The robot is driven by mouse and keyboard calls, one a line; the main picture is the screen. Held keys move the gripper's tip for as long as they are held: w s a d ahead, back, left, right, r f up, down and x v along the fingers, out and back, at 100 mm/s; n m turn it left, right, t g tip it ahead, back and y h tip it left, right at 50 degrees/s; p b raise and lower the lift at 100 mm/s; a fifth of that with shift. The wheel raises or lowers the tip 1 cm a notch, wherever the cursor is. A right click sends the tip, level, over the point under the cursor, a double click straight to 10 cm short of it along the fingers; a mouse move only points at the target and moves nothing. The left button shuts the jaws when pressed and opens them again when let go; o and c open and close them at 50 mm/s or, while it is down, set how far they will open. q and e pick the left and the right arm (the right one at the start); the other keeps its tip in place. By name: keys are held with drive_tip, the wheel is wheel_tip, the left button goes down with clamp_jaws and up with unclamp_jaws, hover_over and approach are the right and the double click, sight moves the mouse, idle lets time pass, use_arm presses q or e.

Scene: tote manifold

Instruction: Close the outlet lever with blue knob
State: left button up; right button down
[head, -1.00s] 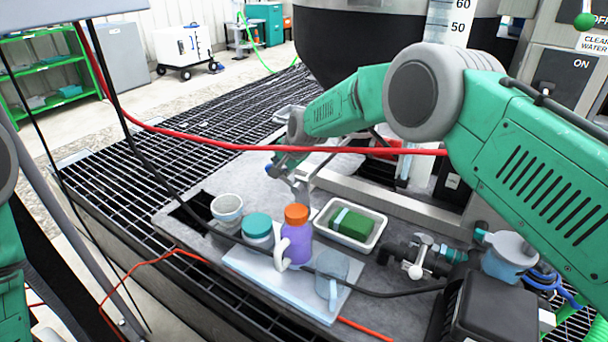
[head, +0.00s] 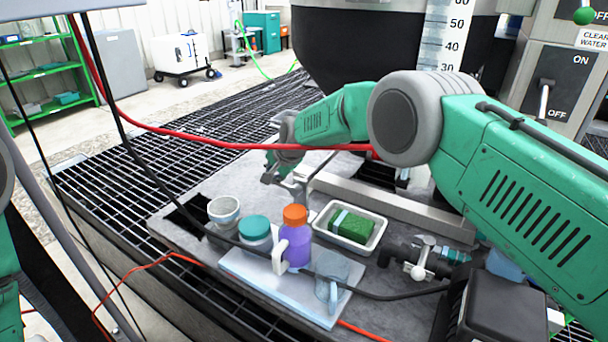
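My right gripper (head: 280,180) hangs over the back left part of the grey work surface, at the near end of a metal beam. Its fingers are small and partly overlap a pale metal fitting, so I cannot tell whether they are open or shut, or touching it. I cannot clearly make out a blue knob; the gripper and forearm cover that area. A valve with a lever and a whitish ball knob (head: 418,272) sits on dark piping at the right. My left gripper is not in view; only part of my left arm shows at the left edge.
A white tray (head: 372,240) with a green sponge stands behind. A red hose (head: 220,143) and black cable (head: 180,200) cross the space.

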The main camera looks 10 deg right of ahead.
idle(0.3)
drive_tip(key=v, duration=1.1)
drive_tip(key=shift+s+r, duration=0.25)
drive_tip(key=shift+d, duration=0.15)
